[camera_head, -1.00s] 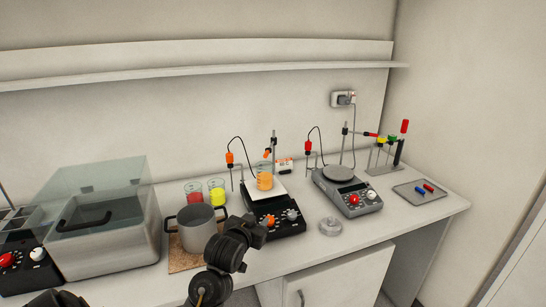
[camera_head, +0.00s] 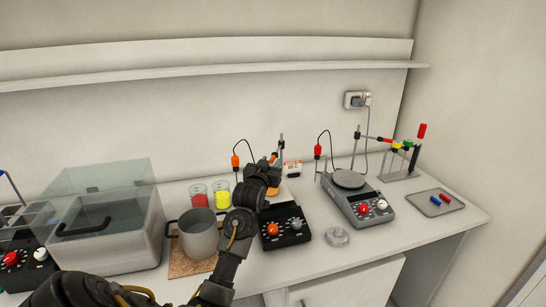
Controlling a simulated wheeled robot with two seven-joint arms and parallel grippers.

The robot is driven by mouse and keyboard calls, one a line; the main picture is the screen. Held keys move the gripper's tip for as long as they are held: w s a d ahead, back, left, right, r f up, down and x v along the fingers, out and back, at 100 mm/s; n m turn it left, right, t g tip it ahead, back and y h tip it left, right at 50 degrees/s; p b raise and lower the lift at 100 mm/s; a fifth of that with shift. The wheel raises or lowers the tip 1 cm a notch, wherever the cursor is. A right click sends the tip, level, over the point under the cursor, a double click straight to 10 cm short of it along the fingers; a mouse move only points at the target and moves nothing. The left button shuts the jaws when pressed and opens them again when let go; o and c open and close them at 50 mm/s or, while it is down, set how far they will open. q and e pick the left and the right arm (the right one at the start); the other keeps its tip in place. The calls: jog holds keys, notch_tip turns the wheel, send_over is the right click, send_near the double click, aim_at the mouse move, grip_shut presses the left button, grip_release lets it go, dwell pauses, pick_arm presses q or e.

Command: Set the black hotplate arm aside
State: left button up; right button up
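The black hotplate (camera_head: 286,236) stands mid-counter with an orange knob and a grey knob on its front. Its arm (camera_head: 273,158) has an orange clamp and sits by an upright rod (camera_head: 281,147) at the back; an orange-topped probe (camera_head: 235,162) hangs from a black cable to the left. My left gripper (camera_head: 265,178) is over the hotplate, in front of the arm, and hides most of the plate top. The beaker of orange liquid is almost wholly hidden behind it. The fingers cannot be made out, nor whether they touch the arm. My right gripper is out of view.
A metal pot (camera_head: 198,236) on a cork mat and red (camera_head: 199,196) and yellow (camera_head: 222,196) beakers stand left. A grey hotplate (camera_head: 357,203), glass dish (camera_head: 337,236) and tray (camera_head: 433,203) are right. A lidded bath (camera_head: 110,240) is far left.

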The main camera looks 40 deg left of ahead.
aim_at(272, 157)
pick_arm(q)
jog(key=shift+x, duration=1.5)
jog(key=shift+s, duration=0.1)
grip_shut()
